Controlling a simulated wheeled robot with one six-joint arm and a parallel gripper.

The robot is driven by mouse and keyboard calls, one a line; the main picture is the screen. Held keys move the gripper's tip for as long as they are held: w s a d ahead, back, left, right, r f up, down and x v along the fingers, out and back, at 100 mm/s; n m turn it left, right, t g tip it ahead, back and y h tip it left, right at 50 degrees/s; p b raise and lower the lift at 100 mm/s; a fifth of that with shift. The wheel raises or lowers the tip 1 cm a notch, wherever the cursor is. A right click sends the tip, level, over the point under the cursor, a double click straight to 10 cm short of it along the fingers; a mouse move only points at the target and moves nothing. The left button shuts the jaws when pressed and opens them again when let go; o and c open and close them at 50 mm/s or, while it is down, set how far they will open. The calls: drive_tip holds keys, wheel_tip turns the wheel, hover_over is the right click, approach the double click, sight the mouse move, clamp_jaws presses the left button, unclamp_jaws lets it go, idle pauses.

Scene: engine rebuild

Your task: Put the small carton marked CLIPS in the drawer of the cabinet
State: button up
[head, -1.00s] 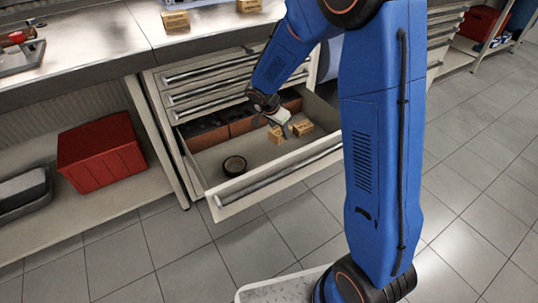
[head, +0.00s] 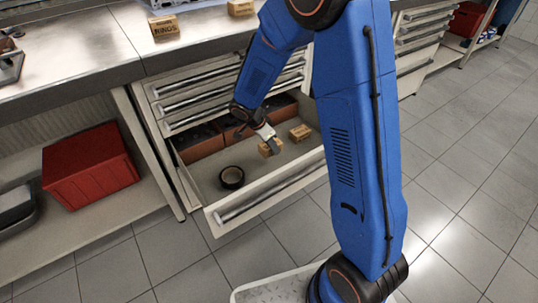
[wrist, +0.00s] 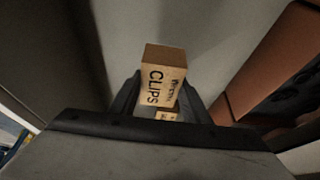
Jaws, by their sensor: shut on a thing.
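The small carton marked CLIPS (wrist: 160,82) is between the fingers of my gripper (wrist: 158,104) in the wrist view. In the head view my gripper (head: 267,134) reaches down into the open drawer (head: 275,190) of the cabinet, shut on this carton (head: 266,150). I cannot tell whether the carton touches the drawer floor. A second small carton (head: 300,132) lies in the drawer to the right of it. A black ring-shaped item (head: 232,177) lies in the drawer to the left.
Brown bins (head: 203,145) line the back of the drawer. Shut drawers (head: 190,103) are above it. A carton marked RINGS (head: 164,26) and another carton (head: 240,8) stand on the bench. A red box (head: 88,168) is on the lower shelf at left. The drawer floor near the front is clear.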

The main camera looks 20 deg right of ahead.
sight(270, 160)
drive_tip(key=shift+f, duration=2.55)
drive_tip(key=shift+f, duration=0.15)
drive_tip(key=o, duration=1.2)
drive_tip(key=shift+o, duration=0.2)
